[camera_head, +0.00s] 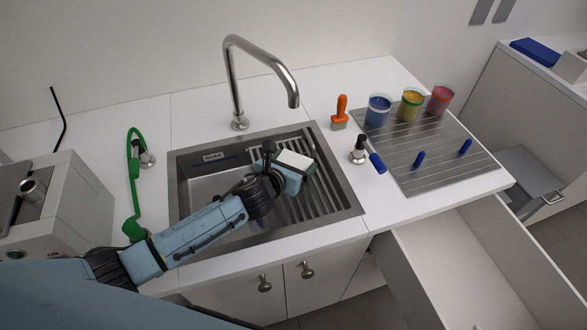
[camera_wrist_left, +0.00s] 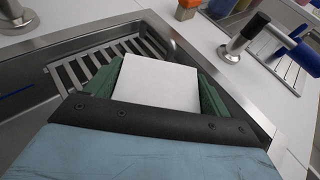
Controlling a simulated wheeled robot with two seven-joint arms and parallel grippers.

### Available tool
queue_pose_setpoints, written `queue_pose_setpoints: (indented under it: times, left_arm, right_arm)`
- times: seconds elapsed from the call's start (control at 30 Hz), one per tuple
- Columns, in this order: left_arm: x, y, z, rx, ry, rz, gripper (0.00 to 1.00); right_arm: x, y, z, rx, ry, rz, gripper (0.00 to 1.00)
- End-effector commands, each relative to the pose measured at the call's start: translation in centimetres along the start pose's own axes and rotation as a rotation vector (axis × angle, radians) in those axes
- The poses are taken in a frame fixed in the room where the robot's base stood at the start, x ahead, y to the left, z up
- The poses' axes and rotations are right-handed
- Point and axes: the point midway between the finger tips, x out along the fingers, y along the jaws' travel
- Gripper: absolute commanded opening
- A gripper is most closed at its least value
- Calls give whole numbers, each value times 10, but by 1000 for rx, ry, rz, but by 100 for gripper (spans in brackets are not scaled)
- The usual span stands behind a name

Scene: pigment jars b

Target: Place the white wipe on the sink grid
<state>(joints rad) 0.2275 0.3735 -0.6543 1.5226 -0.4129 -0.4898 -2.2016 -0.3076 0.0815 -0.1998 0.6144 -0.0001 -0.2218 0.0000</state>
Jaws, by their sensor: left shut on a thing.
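The white wipe (camera_head: 294,160) is a flat, pale rectangle at the end of my left gripper (camera_head: 290,166). The left wrist view shows the wipe (camera_wrist_left: 158,82) between the two green fingers of the gripper (camera_wrist_left: 160,85), which is shut on it. The sink grid (camera_head: 325,192) is a rack of dark metal bars in the right part of the steel sink (camera_head: 347,180). The gripper and wipe are over the grid and hide part of it. Bars of the grid (camera_wrist_left: 72,75) show beyond and left of the wipe in the wrist view. My right gripper is not in view.
A tall faucet (camera_head: 236,85) stands behind the sink. Right of the sink are an orange-handled tool (camera_head: 341,108), a blue-handled fitting (camera_head: 377,163) and a ribbed drainboard (camera_head: 425,150) with blue, yellow and red jars. A green hose (camera_head: 132,185) is at left. A drawer (camera_head: 470,275) stands open in front.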

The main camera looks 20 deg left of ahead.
Motion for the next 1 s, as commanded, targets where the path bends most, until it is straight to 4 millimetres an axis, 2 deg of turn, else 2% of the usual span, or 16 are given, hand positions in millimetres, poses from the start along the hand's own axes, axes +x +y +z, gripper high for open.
queue_pose_setpoints:
  times: [0.03, 0.1, 0.47, 0.5, 0.63, 1.0]
  left_arm:
    - [4, -1, -11, -4, 4, 0, 56]
    - [7, -1, -19, -3, 3, 0, 56]
    - [9, 0, -22, 0, 1, 0, 56]
    - [9, 0, -23, -1, 2, 0, 82]
    - [9, 0, -22, -1, 1, 0, 99]
    - [2, 0, -19, 0, 2, 0, 100]
  right_arm:
    - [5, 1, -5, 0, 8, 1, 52]
    - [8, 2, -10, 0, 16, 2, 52]
    - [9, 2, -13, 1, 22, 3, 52]
    - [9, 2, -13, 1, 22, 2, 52]
    - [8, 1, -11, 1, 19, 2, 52]
    - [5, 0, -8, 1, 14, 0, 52]
